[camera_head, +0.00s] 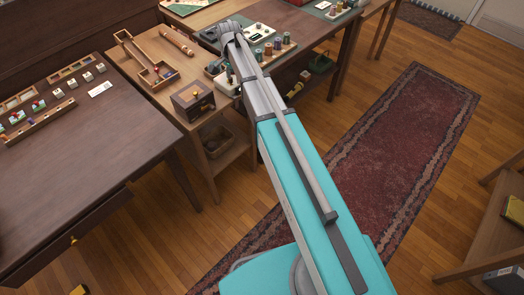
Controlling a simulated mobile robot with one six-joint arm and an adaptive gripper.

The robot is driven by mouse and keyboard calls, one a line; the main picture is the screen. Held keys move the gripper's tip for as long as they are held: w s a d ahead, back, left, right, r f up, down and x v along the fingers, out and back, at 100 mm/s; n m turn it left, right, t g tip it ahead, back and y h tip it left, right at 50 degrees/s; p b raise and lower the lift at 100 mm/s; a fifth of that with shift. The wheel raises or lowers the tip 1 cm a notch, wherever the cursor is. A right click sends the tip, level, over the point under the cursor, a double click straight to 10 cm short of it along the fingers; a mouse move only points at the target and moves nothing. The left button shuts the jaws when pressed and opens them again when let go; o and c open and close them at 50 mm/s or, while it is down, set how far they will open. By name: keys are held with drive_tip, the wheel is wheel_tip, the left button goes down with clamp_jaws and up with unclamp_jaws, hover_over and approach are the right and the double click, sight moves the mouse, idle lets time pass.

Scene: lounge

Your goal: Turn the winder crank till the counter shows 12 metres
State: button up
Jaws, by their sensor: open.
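My arm reaches from the bottom of the view up to the far worktable. Its grey wrist is bent over the table's left end. My gripper (215,66) shows only as a small dark shape below the wrist, partly behind the arm; its jaws are open and I see nothing held in them. I cannot make out the winder, its crank or the counter reading for certain. A pale device (230,84) stands partly behind my forearm, too hidden to identify. A small white box (258,31) stands on the worktable just right of the wrist.
Thread spools (277,44) stand on a tray right of my arm. A dark wooden box (193,101) and an open wooden tray (158,75) are on the side table left of it. A dark desk (90,150) fills the left. The red rug (400,140) lies clear.

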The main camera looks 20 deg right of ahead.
drive_tip(key=n, duration=0.4)
drive_tip(key=shift+w+d, duration=0.2)
drive_tip(key=shift+w, duration=0.15)
drive_tip(key=n, duration=0.3)
drive_tip(key=shift+w+d, duration=0.1)
drive_tip(key=shift+w, duration=0.2)
drive_tip(key=n, duration=0.3)
drive_tip(key=shift+w, duration=0.35)
drive_tip(key=n, duration=0.4)
drive_tip(key=shift+w, duration=0.35)
wheel_tip(320, 180, up, 14)
drive_tip(key=p, duration=1.4)
drive_tip(key=s+d+f+m+b, duration=0.3)
drive_tip(key=s+f+b, duration=2.5)
drive_tip(key=s, duration=0.2)
drive_tip(key=shift+s, duration=0.1)
